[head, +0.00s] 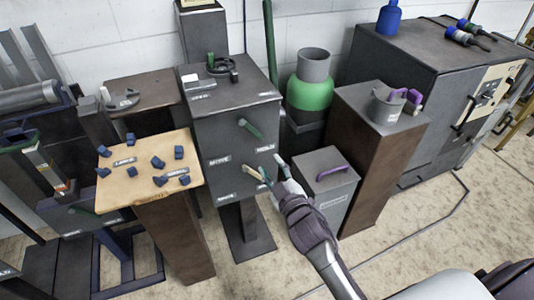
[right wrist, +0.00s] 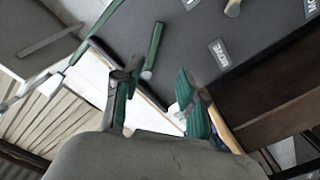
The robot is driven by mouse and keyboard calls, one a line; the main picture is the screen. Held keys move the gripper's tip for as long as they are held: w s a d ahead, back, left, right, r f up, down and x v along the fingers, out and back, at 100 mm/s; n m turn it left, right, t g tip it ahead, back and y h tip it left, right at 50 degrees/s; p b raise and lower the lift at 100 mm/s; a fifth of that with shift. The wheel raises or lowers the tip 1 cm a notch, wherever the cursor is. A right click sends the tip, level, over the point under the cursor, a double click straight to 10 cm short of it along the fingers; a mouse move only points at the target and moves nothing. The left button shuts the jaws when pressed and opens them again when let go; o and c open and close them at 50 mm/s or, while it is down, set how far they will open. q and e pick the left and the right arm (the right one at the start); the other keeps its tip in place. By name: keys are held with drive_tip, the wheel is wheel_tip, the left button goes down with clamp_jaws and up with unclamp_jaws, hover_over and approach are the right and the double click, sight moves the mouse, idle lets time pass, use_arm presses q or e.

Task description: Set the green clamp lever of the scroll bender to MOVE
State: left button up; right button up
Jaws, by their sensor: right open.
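The scroll bender is a dark grey box (head: 237,100) on a post, in the middle of the head view. Its green clamp lever (head: 250,128) sticks out of the front face, with small white labels around it. In the right wrist view the green lever (right wrist: 153,45) lies beyond my fingertips, and a label reading MOVE (right wrist: 219,53) is to its right. My right gripper (head: 266,170) is in front of the box's lower front, below the lever. It is open, and nothing shows between its teal fingers (right wrist: 158,100). My left gripper is not in view.
A wooden-topped stand (head: 150,190) with several blue pieces is to the left. A grey box with a purple handle (head: 333,169) stands close to the right of my right gripper. A brown pedestal (head: 372,165) and a dark cabinet (head: 400,60) are further right.

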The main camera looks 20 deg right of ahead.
sight(254, 133)
drive_tip(key=w, duration=0.8)
drive_tip(key=w+r+b, duration=0.1)
drive_tip(key=w, duration=0.4)
drive_tip(key=shift+a, duration=0.1)
drive_tip(key=shift+w, duration=0.4)
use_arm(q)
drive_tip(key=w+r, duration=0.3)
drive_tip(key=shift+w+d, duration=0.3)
use_arm(e)
clamp_jaws()
